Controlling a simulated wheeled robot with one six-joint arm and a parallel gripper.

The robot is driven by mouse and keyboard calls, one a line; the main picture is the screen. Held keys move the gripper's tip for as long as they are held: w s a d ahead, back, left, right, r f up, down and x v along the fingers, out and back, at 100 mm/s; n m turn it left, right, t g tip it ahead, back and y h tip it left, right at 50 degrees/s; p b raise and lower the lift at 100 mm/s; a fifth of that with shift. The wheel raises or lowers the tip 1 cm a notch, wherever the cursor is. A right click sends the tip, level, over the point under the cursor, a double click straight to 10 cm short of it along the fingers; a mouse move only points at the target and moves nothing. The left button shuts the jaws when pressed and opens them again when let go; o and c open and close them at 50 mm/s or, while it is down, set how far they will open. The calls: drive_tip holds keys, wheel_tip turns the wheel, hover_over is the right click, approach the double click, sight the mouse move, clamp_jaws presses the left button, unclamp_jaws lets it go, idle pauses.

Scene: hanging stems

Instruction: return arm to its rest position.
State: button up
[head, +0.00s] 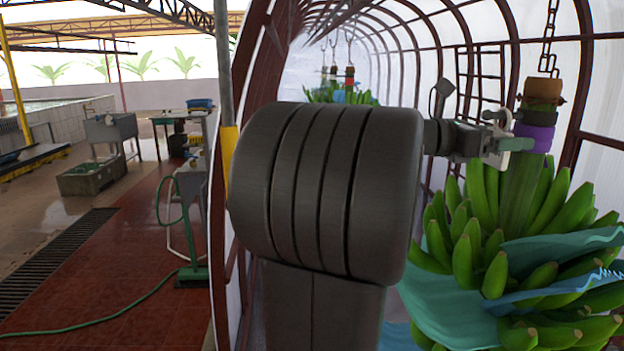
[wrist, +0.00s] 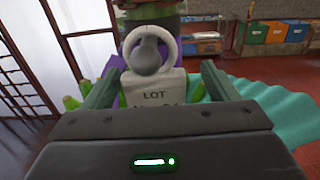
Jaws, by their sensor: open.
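My gripper (head: 497,140) is at the upper right in the head view, close beside the top of a hanging banana stem (head: 520,195). In the wrist view my gripper (wrist: 156,80) has its two dark fingers apart. Between and beyond them is a pale tag (wrist: 153,82) marked LOT, with a ring at its top around a grey knob. The tag's lower part is hidden by my gripper body. I cannot tell whether a finger touches the tag. A purple band (head: 535,138) is around the stem, and purple also shows behind the tag.
Green bananas (head: 475,250) and blue-green sheeting (head: 440,300) hang below the band. A chain (head: 548,40) holds the stem from above. Red-brown arched frames stand around it. Several coloured bins (wrist: 250,38) are at the back in the wrist view. Open floor (head: 120,270) lies left.

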idle(0.5)
drive_tip(key=s+a+b, duration=0.1)
drive_tip(key=a+b, duration=0.2)
drive_tip(key=a, duration=1.1)
drive_tip(key=d+p, duration=0.1)
drive_tip(key=d, duration=0.3)
drive_tip(key=d+p, duration=0.1)
drive_tip(key=d, duration=0.4)
drive_tip(key=w+d+r+p, duration=0.1)
drive_tip(key=d, duration=0.4)
drive_tip(key=shift+p, duration=0.35)
drive_tip(key=shift+a+f+b, duration=0.2)
drive_tip(key=shift+a+b, duration=0.3)
drive_tip(key=shift+a, duration=0.65)
drive_tip(key=shift+s+a, duration=0.1)
drive_tip(key=shift+a, duration=0.25)
